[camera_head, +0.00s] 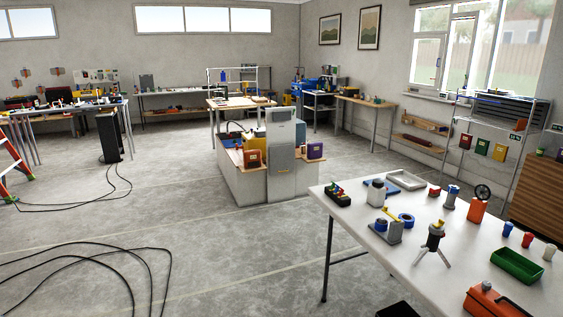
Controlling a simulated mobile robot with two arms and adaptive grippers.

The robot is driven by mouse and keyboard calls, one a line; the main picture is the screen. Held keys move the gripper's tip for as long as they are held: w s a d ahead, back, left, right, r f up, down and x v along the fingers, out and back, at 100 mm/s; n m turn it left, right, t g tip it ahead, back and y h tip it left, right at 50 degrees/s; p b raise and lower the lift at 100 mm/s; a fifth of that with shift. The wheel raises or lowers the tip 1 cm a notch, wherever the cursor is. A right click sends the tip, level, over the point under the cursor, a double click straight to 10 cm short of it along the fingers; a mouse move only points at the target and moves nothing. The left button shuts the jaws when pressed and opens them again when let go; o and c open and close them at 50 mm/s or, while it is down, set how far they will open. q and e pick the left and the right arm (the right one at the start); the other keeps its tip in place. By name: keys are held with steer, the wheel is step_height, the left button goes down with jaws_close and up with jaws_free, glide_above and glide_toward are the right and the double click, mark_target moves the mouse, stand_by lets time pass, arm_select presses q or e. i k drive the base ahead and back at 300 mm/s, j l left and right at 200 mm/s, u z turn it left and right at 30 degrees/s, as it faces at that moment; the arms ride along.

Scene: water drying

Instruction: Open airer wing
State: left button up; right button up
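I cannot pick out a clothes airer or an airer wing with certainty in the head view. A metal-framed rack (512,155) stands by the window at the right, with a dark slatted unit (507,107) on top and coloured bins hanging below it. I cannot tell whether it has a folding wing. Neither of my grippers shows in the view.
A white table (345,202) with tools, a green tray (516,265) and small parts fills the right foreground. A low block (245,182) stands mid-room. Black cables (95,262) and an orange ladder (14,165) are at left. The floor between is open.

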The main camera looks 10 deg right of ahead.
mark_target(280, 157)
steer(key=i+l+z, duration=0.1)
steer(key=i, duration=0.3)
steer(key=i+l, duration=0.1)
steer(key=i, duration=0.3)
steer(key=i+u, duration=0.15)
steer(key=i, duration=0.7)
steer(key=i+l+u, duration=0.2)
steer(key=i, duration=0.6)
steer(key=i+z, duration=0.1)
steer(key=i, duration=0.75)
steer(key=i+j+z, duration=0.1)
steer(key=i, duration=0.7)
steer(key=i+l, duration=0.25)
steer(key=i, duration=0.2)
steer(key=i+l+z, duration=0.1)
steer(key=i+l, duration=0.15)
steer(key=i, duration=0.15)
steer(key=i+l, duration=0.2)
steer(key=i, duration=0.25)
steer(key=i+l+z, duration=0.1)
steer(key=i, duration=0.35)
steer(key=l, duration=0.1)
